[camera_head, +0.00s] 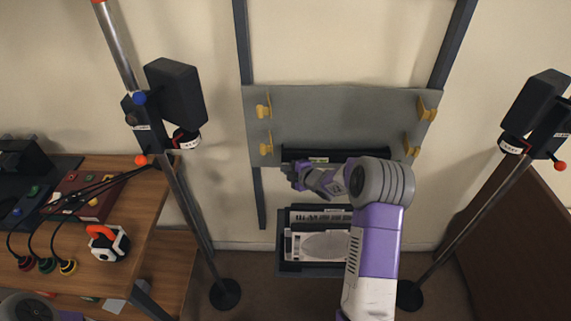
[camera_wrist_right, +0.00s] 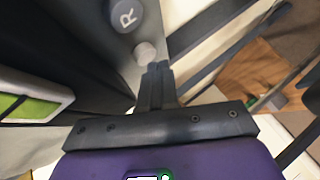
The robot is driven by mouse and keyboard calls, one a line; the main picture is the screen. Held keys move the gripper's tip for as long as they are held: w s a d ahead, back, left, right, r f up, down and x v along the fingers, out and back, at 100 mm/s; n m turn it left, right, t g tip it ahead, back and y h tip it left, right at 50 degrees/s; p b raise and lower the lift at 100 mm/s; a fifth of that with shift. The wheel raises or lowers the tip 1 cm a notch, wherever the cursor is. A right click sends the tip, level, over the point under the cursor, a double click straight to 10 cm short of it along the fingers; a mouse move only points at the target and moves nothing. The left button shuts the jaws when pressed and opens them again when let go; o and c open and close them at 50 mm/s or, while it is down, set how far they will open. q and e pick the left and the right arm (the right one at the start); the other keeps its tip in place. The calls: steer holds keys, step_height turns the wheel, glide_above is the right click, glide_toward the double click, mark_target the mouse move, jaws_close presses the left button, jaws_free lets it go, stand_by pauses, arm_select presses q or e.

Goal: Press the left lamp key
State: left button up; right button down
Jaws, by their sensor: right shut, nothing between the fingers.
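In the right wrist view, a dark round key marked R (camera_wrist_right: 126,15) sits on a grey panel. A smaller pale round button (camera_wrist_right: 145,52) lies beside it, just beyond my fingertips. No letter can be read on it, so I cannot tell whether it is the left lamp key. My right gripper (camera_wrist_right: 154,70) is shut and empty, its tips close to the pale button; contact cannot be told. In the head view my right gripper (camera_head: 290,171) is at the dark ledge (camera_head: 300,156) under the grey board (camera_head: 335,105). My left gripper is not in view.
Black lamp heads stand on poles at left (camera_head: 176,93) and right (camera_head: 535,101). A dark rack with labelled plates (camera_head: 318,246) hangs below the ledge. A wooden bench (camera_head: 140,200) with cables and buttons is at left. A green display (camera_wrist_right: 35,108) shows in the wrist view.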

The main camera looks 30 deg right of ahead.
steer(key=shift+w+d, duration=0.1)
steer(key=shift+w, duration=0.1)
steer(key=shift+w+d+r, duration=0.2)
steer(key=shift+d+r, duration=0.05)
steer(key=shift+r, duration=0.15)
stand_by(0.8)
steer(key=shift+s+a+f+b, duration=0.25)
steer(key=shift+s+a+b, duration=0.1)
steer(key=shift+s, duration=0.05)
steer(key=shift+f, duration=0.1)
